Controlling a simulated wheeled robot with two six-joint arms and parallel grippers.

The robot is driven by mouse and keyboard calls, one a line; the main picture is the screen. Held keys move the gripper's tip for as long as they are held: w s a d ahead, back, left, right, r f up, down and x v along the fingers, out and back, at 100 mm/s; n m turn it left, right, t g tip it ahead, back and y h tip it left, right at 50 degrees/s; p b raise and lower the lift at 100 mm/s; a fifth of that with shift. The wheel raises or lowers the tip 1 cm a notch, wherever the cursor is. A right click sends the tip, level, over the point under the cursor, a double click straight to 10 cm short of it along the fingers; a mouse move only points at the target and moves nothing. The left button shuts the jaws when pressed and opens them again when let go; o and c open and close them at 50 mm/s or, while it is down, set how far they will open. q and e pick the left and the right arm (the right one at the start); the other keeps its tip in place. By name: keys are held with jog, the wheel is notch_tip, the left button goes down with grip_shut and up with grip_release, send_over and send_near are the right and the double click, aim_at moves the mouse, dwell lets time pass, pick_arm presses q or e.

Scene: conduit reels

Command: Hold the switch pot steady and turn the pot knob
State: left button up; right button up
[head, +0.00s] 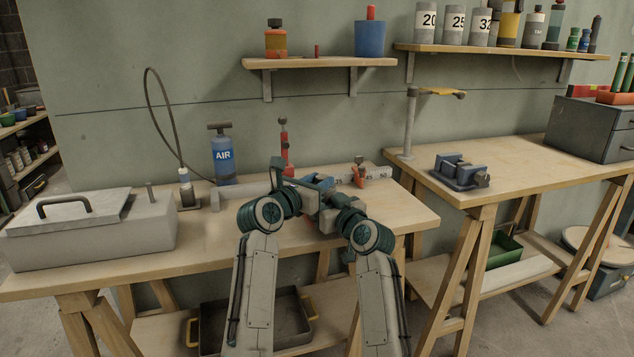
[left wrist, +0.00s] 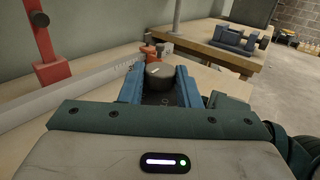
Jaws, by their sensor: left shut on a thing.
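The switch pot (left wrist: 158,99) shows in the left wrist view as a dark body between the two blue fingers of my left gripper (left wrist: 160,88). The pot knob (left wrist: 158,71), dark and round with a pale mark on top, sits above it. My left gripper is shut on the pot body, one finger on each side. In the head view my left gripper (head: 316,183) is over the middle bench, and I cannot make out the pot there. My right gripper (head: 328,217) is close beside it, its fingers hidden, so its opening cannot be told.
A long marked rail (left wrist: 85,92) and a red stand (left wrist: 45,45) are close behind the gripper. A grey lidded box (head: 95,235) and blue AIR pump (head: 223,155) stand to the left. A blue vise (head: 460,172) is on the right bench (head: 530,165).

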pick_arm(q)
jog(key=shift+n+y, duration=0.3)
jog(key=shift+y, duration=0.1)
jog(key=o, duration=1)
jog(key=shift+s, duration=0.1)
jog(key=v, duration=1.2)
jog(key=shift+f, duration=0.25)
jog(key=shift+c, duration=0.2)
